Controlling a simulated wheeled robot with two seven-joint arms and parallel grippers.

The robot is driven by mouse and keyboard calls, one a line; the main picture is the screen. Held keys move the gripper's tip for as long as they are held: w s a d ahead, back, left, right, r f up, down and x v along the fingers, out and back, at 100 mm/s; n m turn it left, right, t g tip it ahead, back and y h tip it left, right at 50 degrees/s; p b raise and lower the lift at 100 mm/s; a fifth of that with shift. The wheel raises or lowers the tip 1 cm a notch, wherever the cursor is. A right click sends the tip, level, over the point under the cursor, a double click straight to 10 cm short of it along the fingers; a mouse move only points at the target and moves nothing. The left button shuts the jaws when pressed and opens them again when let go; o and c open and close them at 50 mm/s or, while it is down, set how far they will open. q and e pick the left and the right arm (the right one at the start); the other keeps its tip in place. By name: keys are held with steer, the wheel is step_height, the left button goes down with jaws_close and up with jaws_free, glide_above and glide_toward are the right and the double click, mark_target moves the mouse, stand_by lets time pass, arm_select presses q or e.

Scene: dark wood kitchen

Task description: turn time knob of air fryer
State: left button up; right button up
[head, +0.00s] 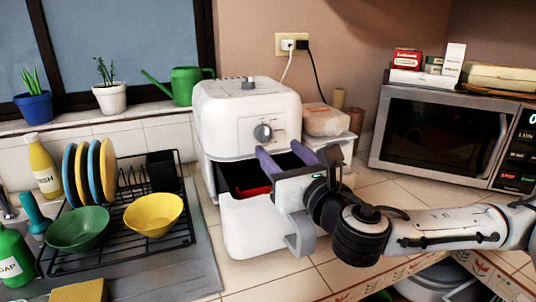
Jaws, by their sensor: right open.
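The white air fryer (222,112) stands on the tiled counter by the window wall. A round grey knob (263,132) sits on its front face, and a smaller grey knob (248,83) sits on top; I cannot read which one is for time. Its drawer (255,232) is pulled out, with a red item (253,191) inside the dark basket. My right gripper (284,154) is open, its purple fingers just below and right of the front knob, above the open drawer. It appears empty and apart from the knob. My left gripper is not in view.
A dish rack (125,245) with plates and bowls stands to the left. A food container (325,120) is right of the fryer, and a microwave (440,132) stands farther right. Black and white cords run from the wall outlet (291,44) behind the fryer.

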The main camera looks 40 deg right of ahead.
mark_target(267, 137)
steer(key=p+x, duration=0.1)
steer(key=x, duration=0.5)
steer(key=shift+w+d+r, duration=0.1)
steer(key=shift+w, duration=0.05)
steer(key=shift+w+d, duration=0.15)
steer(key=shift+w, duration=0.4)
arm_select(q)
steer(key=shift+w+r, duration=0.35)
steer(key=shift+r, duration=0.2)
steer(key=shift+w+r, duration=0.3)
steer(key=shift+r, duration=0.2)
arm_select(e)
steer(key=c, duration=1)
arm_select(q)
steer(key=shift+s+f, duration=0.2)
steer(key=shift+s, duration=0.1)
arm_select(e)
steer(key=shift+c, duration=0.2)
